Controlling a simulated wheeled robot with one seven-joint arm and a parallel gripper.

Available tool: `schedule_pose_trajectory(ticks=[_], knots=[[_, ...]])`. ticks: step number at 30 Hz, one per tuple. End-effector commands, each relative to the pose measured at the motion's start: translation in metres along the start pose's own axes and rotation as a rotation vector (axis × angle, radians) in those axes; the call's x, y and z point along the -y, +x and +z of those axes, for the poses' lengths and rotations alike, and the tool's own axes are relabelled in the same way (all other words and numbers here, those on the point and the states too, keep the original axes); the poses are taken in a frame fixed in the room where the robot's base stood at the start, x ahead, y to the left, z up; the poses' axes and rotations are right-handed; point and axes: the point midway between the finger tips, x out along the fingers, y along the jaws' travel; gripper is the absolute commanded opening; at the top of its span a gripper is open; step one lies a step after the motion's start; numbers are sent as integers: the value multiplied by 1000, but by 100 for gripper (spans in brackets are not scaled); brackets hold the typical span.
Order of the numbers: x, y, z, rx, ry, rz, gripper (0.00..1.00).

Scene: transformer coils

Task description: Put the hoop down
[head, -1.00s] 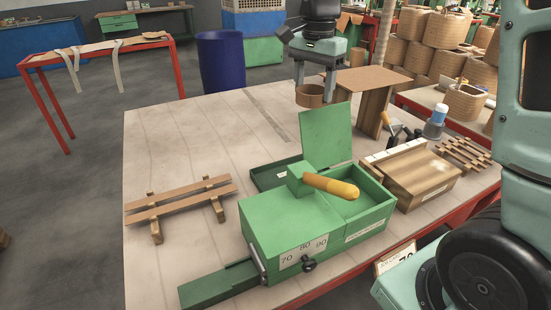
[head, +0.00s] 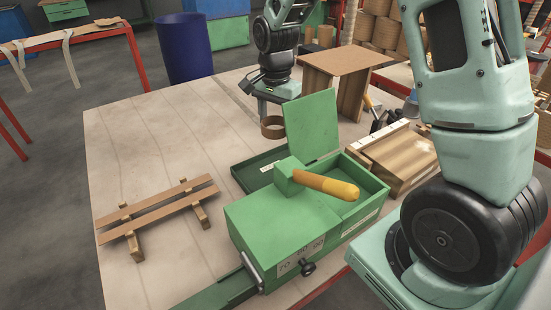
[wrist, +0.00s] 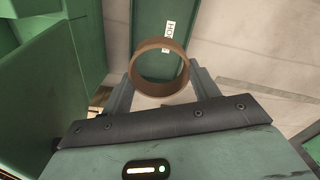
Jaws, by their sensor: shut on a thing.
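The hoop (head: 272,127) is a short brown ring. My gripper (head: 272,115) is shut on it and holds it behind the green machine, near the raised green lid. In the wrist view the hoop (wrist: 160,48) sits between the two fingers of my gripper (wrist: 160,78), with its opening facing the camera. Beyond it in that view lies a dark green tray (wrist: 165,15) with a white label. In the head view this tray (head: 250,172) lies flat beside the machine. I cannot tell how high the hoop is above the table.
The green machine (head: 270,225) with a yellow-orange handle (head: 325,185) fills the table's front middle. Its upright lid (head: 311,123) stands close to the hoop. A wooden rack (head: 158,212) is at left, a brown stand (head: 345,75) at back right. The table's left-back part (head: 160,130) is clear.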

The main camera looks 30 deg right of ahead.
Motion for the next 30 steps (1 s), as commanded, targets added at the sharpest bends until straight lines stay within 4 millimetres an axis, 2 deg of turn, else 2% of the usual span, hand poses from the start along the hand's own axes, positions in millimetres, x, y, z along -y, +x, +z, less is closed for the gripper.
schedule_pose_trajectory(ticks=[3,10,19,25,30], knots=[[-1,33,0,3,0,6,39],[-1,83,0,2,0,3,39],[0,106,0,1,1,1,39],[0,133,0,1,0,2,39],[0,135,0,0,1,-1,39]])
